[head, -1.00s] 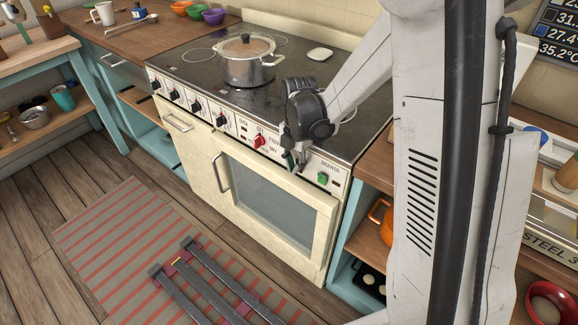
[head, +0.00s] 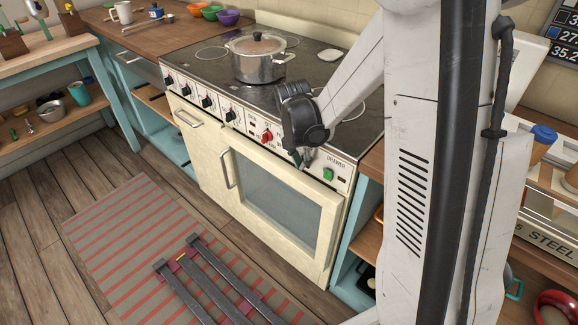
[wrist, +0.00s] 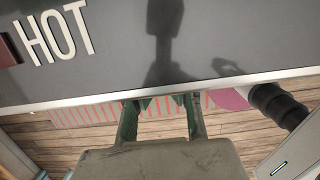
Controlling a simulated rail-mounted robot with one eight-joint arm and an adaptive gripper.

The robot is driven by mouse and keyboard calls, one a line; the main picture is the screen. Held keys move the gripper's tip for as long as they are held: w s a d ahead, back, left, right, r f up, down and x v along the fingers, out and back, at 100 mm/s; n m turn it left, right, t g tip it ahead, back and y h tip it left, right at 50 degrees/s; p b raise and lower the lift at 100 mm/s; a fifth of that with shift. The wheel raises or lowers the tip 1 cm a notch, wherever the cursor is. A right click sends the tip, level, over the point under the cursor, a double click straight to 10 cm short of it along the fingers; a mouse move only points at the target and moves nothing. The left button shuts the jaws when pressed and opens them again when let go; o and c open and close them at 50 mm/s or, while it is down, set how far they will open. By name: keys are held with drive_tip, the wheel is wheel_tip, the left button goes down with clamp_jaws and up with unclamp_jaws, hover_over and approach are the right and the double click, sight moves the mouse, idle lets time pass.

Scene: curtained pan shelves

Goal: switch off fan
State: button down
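No switch in view has a readable fan label. The stove's front panel (head: 228,115) carries black knobs, a red knob (head: 267,136) and a green switch (head: 328,174) by the word DRAWER. My gripper (head: 299,160) is in front of this panel, between the red knob and the green switch, and hides part of it. Contact cannot be told. In the wrist view, my gripper's two green-padded fingers (wrist: 160,112) stand apart with nothing seen between them. Above them is a grey face (wrist: 220,45) with white HOT lettering and part of a dark red piece (wrist: 8,50).
A lidded pot (head: 258,60) stands on the cooktop. The oven door (head: 270,205) with its handle is below the panel. A striped rug (head: 125,235) lies on the floor. Blue-framed shelves (head: 358,235) stand right of the stove.

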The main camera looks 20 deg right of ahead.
drive_tip(key=shift+w+d+r, duration=0.1)
drive_tip(key=shift+d, duration=0.15)
drive_tip(key=shift+w+d+r+p, duration=0.1)
drive_tip(key=shift+r+p, duration=0.35)
drive_tip(key=shift+r, duration=0.35)
drive_tip(key=shift+s+a+r, duration=0.15)
drive_tip(key=shift+s+a, duration=0.1)
drive_tip(key=shift+a, duration=0.2)
wheel_tip(320, 180, up, 11)
drive_tip(key=s+a+p, duration=0.1)
drive_tip(key=a, duration=0.1)
drive_tip(key=shift+a, duration=0.25)
drive_tip(key=shift+a, duration=0.1)
